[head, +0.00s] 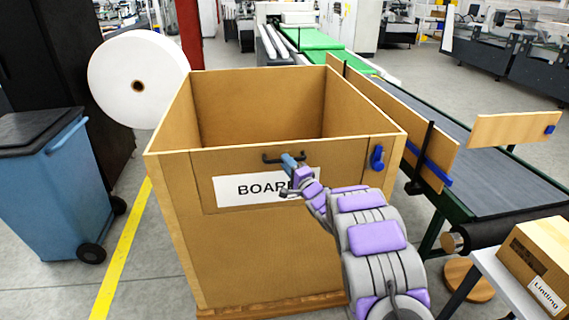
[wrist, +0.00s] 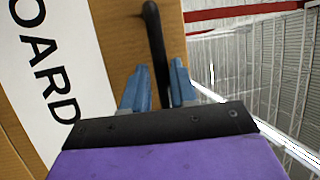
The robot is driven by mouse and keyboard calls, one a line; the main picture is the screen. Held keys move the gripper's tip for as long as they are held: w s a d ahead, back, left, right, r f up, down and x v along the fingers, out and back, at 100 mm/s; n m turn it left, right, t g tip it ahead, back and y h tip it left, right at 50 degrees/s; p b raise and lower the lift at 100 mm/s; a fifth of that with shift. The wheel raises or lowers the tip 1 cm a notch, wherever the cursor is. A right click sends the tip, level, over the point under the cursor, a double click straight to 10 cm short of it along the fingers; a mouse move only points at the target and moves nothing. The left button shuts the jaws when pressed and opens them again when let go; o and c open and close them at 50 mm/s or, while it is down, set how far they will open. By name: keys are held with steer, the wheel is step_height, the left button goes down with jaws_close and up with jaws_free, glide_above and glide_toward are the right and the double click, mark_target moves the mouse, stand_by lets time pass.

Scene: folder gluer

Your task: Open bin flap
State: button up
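The large brown bin (head: 240,255) stands in the middle of the head view, open at the top. Its front flap (head: 340,165) is upright, flush with the front wall, and carries a white BOARD label (head: 235,190). A black bar handle (head: 268,158) sits near the flap's top edge. A blue latch (head: 377,158) is on the front wall right of the flap. My gripper (head: 290,160) is at the handle. In the wrist view its blue fingers (wrist: 160,80) stand either side of the black handle (wrist: 154,40), with narrow gaps showing. My arm hides part of the label.
A blue wheeled bin (head: 65,185) and a white paper roll (head: 135,75) stand at left. A conveyor (head: 475,165) with wooden side boards runs along the right. A carton (head: 540,265) sits on a table at lower right. The floor at front left is clear.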

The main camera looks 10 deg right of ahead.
steer(key=shift+x, duration=0.95)
steer(key=shift+a, duration=0.15)
jaws_close()
steer(key=shift+s, duration=0.1)
